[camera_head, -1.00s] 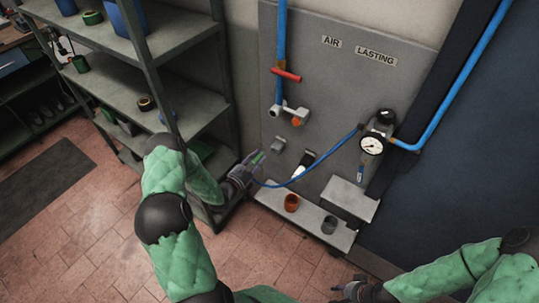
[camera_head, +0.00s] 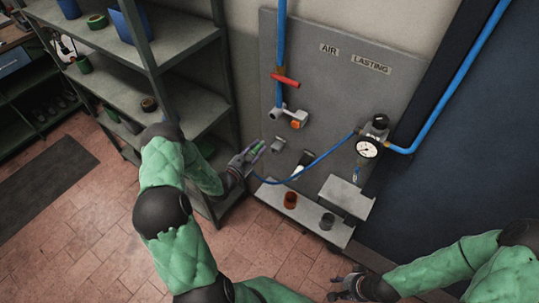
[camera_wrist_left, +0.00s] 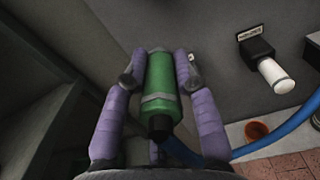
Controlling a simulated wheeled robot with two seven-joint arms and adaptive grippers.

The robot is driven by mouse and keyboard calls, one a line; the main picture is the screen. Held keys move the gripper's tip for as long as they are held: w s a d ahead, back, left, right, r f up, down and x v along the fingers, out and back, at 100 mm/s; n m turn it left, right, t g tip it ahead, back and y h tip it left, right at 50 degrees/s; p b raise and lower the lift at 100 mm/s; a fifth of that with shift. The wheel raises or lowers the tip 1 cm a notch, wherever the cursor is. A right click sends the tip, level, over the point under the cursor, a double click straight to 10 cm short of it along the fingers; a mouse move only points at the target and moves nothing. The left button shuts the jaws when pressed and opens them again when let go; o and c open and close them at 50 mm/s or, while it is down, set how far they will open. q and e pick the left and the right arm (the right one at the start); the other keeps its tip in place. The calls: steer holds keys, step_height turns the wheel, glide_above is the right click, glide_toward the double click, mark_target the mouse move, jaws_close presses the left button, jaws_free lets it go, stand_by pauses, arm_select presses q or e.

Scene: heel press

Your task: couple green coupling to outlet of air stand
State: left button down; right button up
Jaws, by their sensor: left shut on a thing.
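The green coupling (camera_wrist_left: 160,85) is gripped lengthwise between the purple fingers of my left gripper (camera_wrist_left: 160,58) in the left wrist view. Its dark end points toward the wrist, where the blue hose shows. In the head view my left gripper (camera_head: 256,150) holds the coupling off the shelf's right side, left of and below the orange-tipped outlet (camera_head: 296,124). The coupling is apart from the outlet. The outlet sits on a pale fitting under the blue pipe with a red lever (camera_head: 286,81). My right gripper (camera_head: 338,286) is empty at the bottom, its fingers apart.
A blue hose (camera_head: 315,164) runs from my left gripper to the gauge (camera_head: 367,149). A white cylinder on a black mount (camera_wrist_left: 277,76) projects from the panel. Brown and grey cups (camera_head: 290,200) stand on the ledge below. The shelf (camera_head: 190,105) stands close on the left.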

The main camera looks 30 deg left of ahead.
mark_target(257, 146)
arm_select(q)
steer(key=shift+r+p, duration=3.1)
steer(key=shift+r, duration=1.25)
steer(key=shift+w, duration=0.15)
steer(key=shift+w+d+b, duration=0.15)
steer(key=shift+w+b, duration=0.6)
steer(key=shift+w, duration=1.6)
steer(key=shift+w+d+b, duration=0.1)
steer(key=shift+w+b, duration=0.65)
steer(key=shift+w, duration=0.7)
steer(key=c, duration=0.9)
jaws_free()
steer(key=shift+w, duration=0.1)
